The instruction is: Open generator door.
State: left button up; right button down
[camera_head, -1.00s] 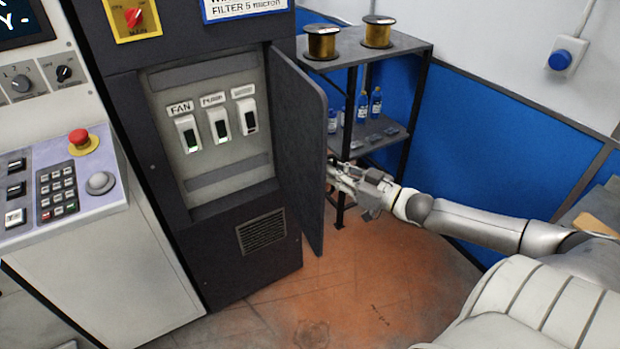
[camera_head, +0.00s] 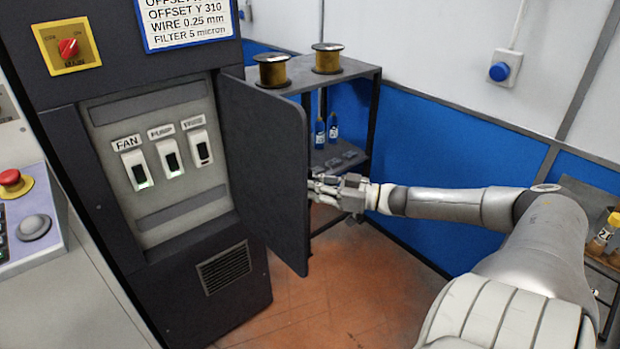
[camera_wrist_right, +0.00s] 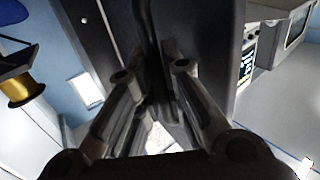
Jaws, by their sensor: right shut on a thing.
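The generator door (camera_head: 275,175) is a dark grey panel hinged at the right side of the dark cabinet (camera_head: 170,285). It stands wide open, swung out to the right, with its inner face towards me. My right gripper (camera_head: 314,187) is at the door's free edge, on its outer side. The right wrist view shows its fingers (camera_wrist_right: 153,72) closed on a dark handle (camera_wrist_right: 150,35) along the door. The head view hides this handle behind the door. My left gripper is not in view.
The open compartment shows FAN, PUMP and a third switch (camera_head: 167,159). A dark shelf (camera_head: 352,70) with two wire spools and blue bottles stands close behind the door. A control panel (camera_head: 45,215) with a red button is at the left. The floor (camera_head: 335,285) before the door is clear.

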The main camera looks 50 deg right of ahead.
jog(key=c, duration=1.5)
grip_release()
jog(key=shift+w, duration=0.15)
jog(key=shift+v, duration=6)
